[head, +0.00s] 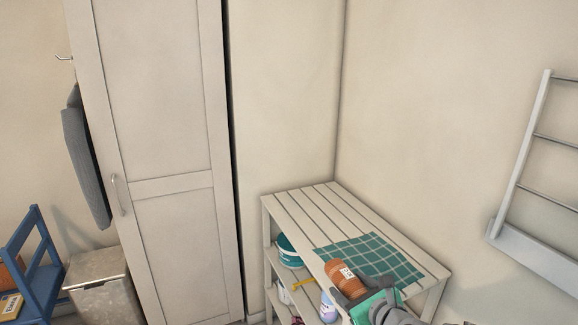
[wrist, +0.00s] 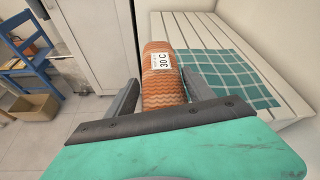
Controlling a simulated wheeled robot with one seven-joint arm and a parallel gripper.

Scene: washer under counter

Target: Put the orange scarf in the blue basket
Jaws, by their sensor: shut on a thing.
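The orange scarf (head: 342,274) is a rolled bundle with a white tag. In the wrist view the scarf (wrist: 162,80) sits between the two fingers, and its tag reads 30 C. My gripper (head: 352,296) is shut on it, at the front edge of the slatted shelf unit's top. In the wrist view my gripper (wrist: 163,92) covers the lower part of the scarf. I cannot tell whether the scarf touches the shelf top. I see no blue basket in either view.
The slatted shelf unit (head: 300,208) carries a teal checked cloth (head: 370,258). A teal tub (head: 289,252) and other items stand on its lower shelf. A tall cabinet (head: 165,130), a grey bin (head: 100,290) and a blue chair (head: 38,265) are to the left. A brown box (wrist: 38,106) is on the floor.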

